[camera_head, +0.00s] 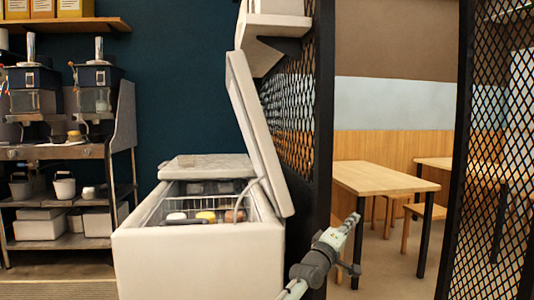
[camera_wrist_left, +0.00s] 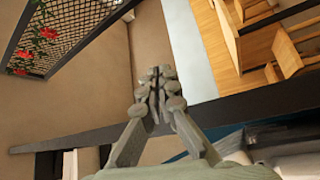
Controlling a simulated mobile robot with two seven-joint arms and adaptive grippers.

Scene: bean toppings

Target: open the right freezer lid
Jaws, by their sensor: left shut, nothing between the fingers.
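The white chest freezer (camera_head: 195,262) stands in the middle of the head view. Its right lid (camera_head: 258,135) is raised and tilted steeply upright along the right side. The other lid (camera_head: 207,168) lies flat at the back. The front part is uncovered and shows a wire basket (camera_head: 240,213) with several items. My left gripper (camera_head: 353,222) is to the right of the freezer and the raised lid, apart from both. Its fingers are shut together and empty, as the left wrist view (camera_wrist_left: 155,80) shows. My right gripper is in neither view.
A black mesh partition (camera_head: 295,110) stands behind the raised lid, with a white shelf (camera_head: 272,25) above. A wooden table (camera_head: 385,180) is behind my left gripper. A metal rack with dispensers (camera_head: 65,150) is at the left. Another mesh panel (camera_head: 490,150) is at the right.

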